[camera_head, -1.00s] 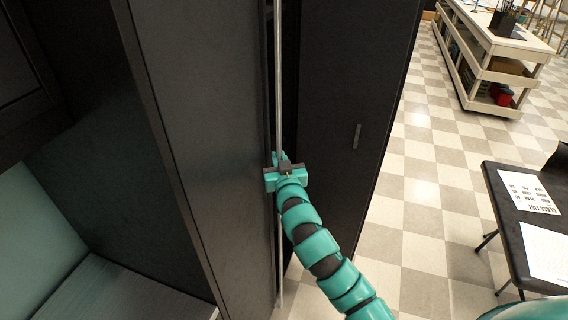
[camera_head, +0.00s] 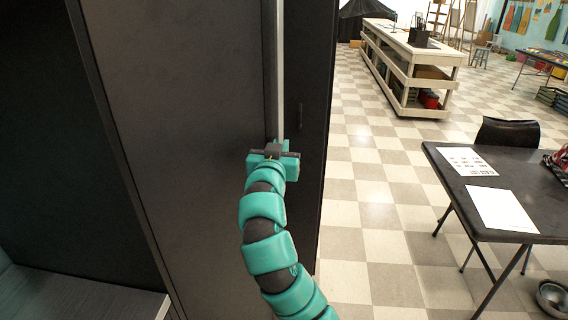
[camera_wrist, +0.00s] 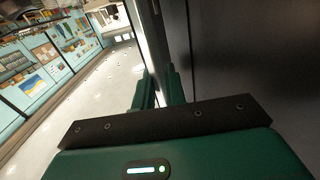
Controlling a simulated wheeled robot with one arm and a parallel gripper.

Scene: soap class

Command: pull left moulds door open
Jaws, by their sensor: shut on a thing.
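A tall dark door panel (camera_head: 185,130) of the cabinet stands upright in the left half of the head view. A long pale vertical bar (camera_head: 280,70), which looks like its handle, runs along its right edge. My gripper (camera_head: 274,150) is shut on this bar near mid-picture; its fingers hide the held spot. In the wrist view my gripper's fingers (camera_wrist: 158,92) close around the pale edge or bar (camera_wrist: 139,30), with a dark panel (camera_wrist: 245,50) at the right. I cannot tell exactly how wide the door stands open.
A second dark panel (camera_head: 312,120) with a small handle stands just right of the bar. A white shelf unit (camera_head: 410,60) stands behind. Checkered floor between is clear.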

